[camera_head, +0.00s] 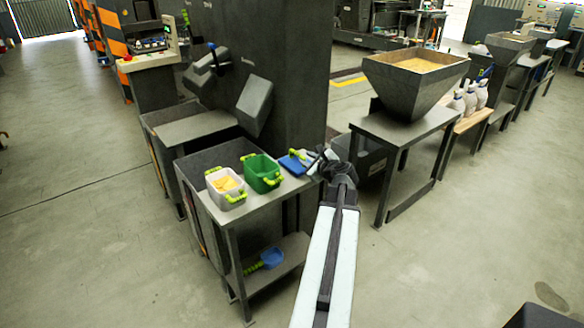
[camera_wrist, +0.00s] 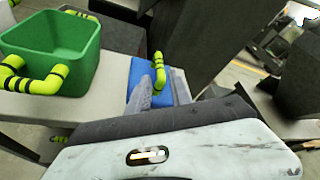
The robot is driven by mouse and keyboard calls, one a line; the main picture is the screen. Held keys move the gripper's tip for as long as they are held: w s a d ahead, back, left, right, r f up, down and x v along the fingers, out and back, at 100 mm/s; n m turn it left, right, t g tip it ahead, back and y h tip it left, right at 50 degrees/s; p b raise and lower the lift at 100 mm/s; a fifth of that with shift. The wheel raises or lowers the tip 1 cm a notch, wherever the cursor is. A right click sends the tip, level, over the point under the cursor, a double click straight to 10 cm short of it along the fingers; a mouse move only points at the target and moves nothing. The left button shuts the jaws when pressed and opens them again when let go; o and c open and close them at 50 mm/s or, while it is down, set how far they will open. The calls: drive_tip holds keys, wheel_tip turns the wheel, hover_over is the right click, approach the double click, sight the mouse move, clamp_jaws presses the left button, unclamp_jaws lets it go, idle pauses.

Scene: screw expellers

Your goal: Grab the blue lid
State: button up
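The blue lid (camera_head: 292,164) lies on the right end of the grey table top, beside the green bin. In the wrist view the blue lid (camera_wrist: 139,78) shows behind my fingers, with its yellow-green, black-banded handle (camera_wrist: 158,70) standing up. My gripper (camera_head: 320,160) is at the lid's right edge in the head view. In the wrist view my gripper (camera_wrist: 163,84) is open, one finger on each side of the handle, with gaps visible. My fingers hide part of the lid. I cannot tell how deep the handle sits between them.
The green bin (camera_head: 261,173) and a white bin (camera_head: 225,187) with yellow contents stand left of the lid. A blue scoop (camera_head: 271,258) lies on the lower shelf. A tall dark machine (camera_head: 285,90) rises behind; a hopper (camera_head: 415,80) stands on the table to the right.

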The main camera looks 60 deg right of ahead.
sight(301, 156)
drive_tip(key=b+x, duration=0.2)
drive_tip(key=x, duration=0.6)
drive_tip(key=shift+b, duration=0.3)
drive_tip(key=shift+s+a, duration=0.1)
clamp_jaws()
